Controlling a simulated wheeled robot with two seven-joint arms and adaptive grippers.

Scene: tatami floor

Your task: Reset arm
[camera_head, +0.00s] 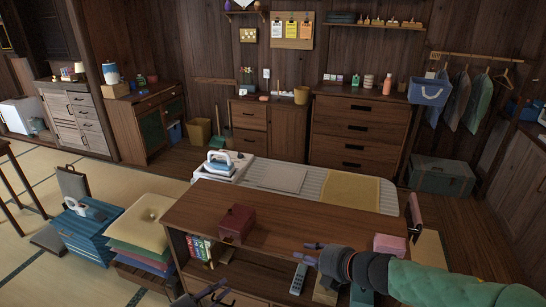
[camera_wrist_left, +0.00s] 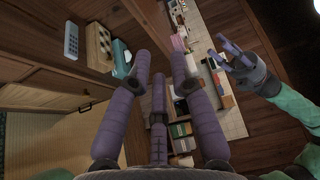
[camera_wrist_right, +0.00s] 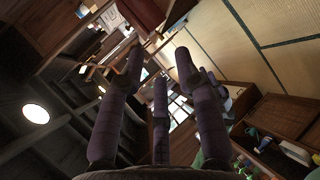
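My left gripper (camera_head: 208,294) shows at the bottom edge of the head view, in front of the low wooden cabinet (camera_head: 330,237). In the left wrist view its purple fingers (camera_wrist_left: 160,62) are spread with nothing between them. My right gripper (camera_head: 309,254) comes in on a green arm from the right and appears over the cabinet's near edge. It also shows in the left wrist view (camera_wrist_left: 232,58). In the right wrist view its fingers (camera_wrist_right: 160,58) are apart and empty. Most of my left arm is hidden in the head view.
A dark red box (camera_head: 237,223) and a pink box (camera_head: 390,244) sit on the cabinet top. A remote (camera_head: 298,279) and books (camera_head: 200,248) are on the shelf below. Behind is an ironing surface with an iron (camera_head: 220,163). Cushions (camera_head: 140,222) are stacked at left.

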